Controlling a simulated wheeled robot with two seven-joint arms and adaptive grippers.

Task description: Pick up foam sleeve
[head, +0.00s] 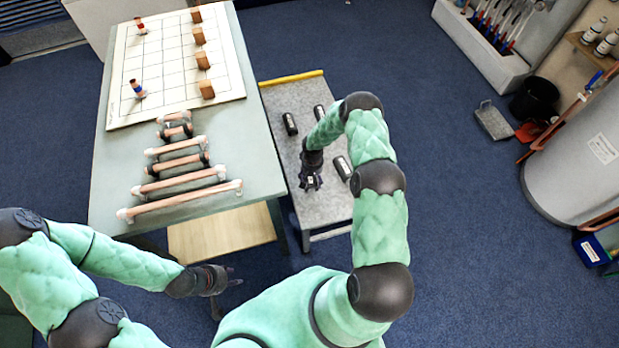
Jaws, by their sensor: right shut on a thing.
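Dark grey foam sleeves lie apart on the grey top of a low cart (285,97): one at the left (290,124), one at the back (319,112) and one at the right (343,168). My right gripper (311,184) points down over the cart's front left part, left of the right sleeve. It is shut on a foam sleeve, which is mostly hidden by the dark fingers. My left gripper (236,276) is open and empty, low in front of the green table, left of the cart.
The green table (243,125) holds a white grid board (175,55) with wooden blocks, and a row of copper pipe assemblies (180,162). A yellow strip (291,78) edges the cart's back. A wooden shelf (222,234) sits below the table. Blue floor is clear right of the cart.

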